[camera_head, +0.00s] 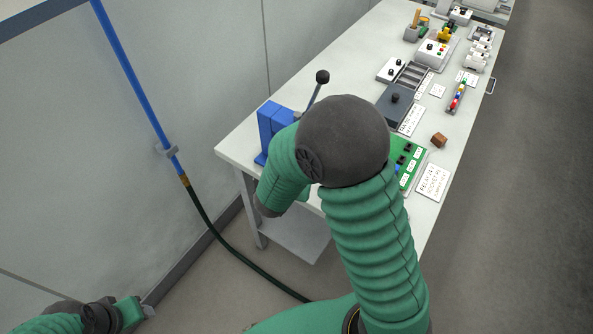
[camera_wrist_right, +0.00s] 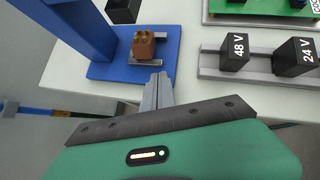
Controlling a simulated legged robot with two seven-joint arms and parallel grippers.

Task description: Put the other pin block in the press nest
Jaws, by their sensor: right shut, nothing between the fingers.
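A brown pin block (camera_wrist_right: 143,46) with small pins on top sits at the grey nest (camera_wrist_right: 150,62) on the blue press base. My right gripper (camera_wrist_right: 158,84) is shut and empty, its fingertips just in front of the nest; I cannot tell whether they touch it. The blue press (camera_head: 272,124) stands at the near left end of the table in the head view, partly behind my right arm, which hides the nest and right gripper there. Another brown block (camera_head: 439,140) lies on the table right of the arm. My left gripper (camera_head: 146,311) is low at the left, away from the table; its opening is unclear.
The press lever (camera_head: 321,80) with its black knob rises beside my right arm. A rail with black 48 V (camera_wrist_right: 235,50) and 24 V (camera_wrist_right: 296,56) blocks lies right of the press. A green board (camera_head: 407,160), label cards and several devices occupy the table (camera_head: 232,152).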

